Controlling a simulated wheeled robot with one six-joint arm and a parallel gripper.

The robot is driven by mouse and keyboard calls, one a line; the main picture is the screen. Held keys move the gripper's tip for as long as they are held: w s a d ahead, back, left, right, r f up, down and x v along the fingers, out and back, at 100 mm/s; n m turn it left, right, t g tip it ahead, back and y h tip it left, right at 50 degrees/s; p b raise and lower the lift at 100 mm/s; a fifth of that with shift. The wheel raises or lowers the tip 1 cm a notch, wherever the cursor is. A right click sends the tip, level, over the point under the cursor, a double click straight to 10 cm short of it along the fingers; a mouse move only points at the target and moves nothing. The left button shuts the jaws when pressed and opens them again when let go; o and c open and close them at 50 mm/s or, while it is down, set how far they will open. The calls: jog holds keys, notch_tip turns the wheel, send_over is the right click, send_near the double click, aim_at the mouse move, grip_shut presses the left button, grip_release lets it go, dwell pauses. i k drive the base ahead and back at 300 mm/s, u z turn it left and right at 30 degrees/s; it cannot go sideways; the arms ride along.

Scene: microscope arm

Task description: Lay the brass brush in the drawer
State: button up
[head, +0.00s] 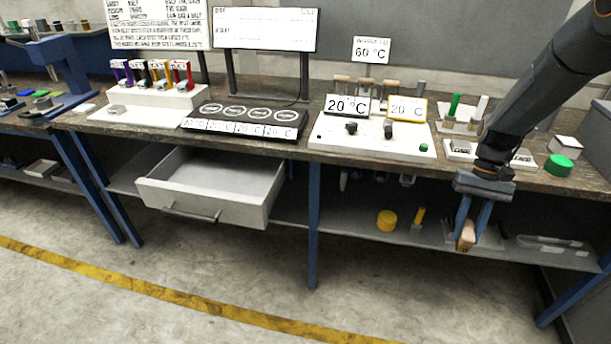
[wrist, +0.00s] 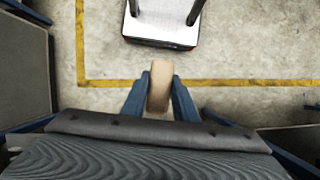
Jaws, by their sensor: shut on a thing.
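My gripper (head: 468,236) hangs in front of the bench's right part, pointing down, with its blue fingers shut on a tan wooden piece, which I take as the brass brush (head: 466,243). In the wrist view the brush (wrist: 160,88) shows as a tan block between the two fingers (wrist: 160,80); its bristles cannot be made out. The drawer (head: 152,195) is pulled open under the bench at the left, with a grey front and a dark handle. Its visible inside is empty. My gripper is well to the right of the drawer and apart from it.
The bench top (head: 304,140) carries a white control panel (head: 385,150), a dark plate with four-round pads replaced by several round marks (head: 247,118), and a rack of coloured-handled tools (head: 150,98). The lower shelf (head: 350,215) holds a yellow cylinder (head: 386,220). Floor before the bench is clear.

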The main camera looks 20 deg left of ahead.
aim_at(225, 178)
jog(key=u, duration=1.65)
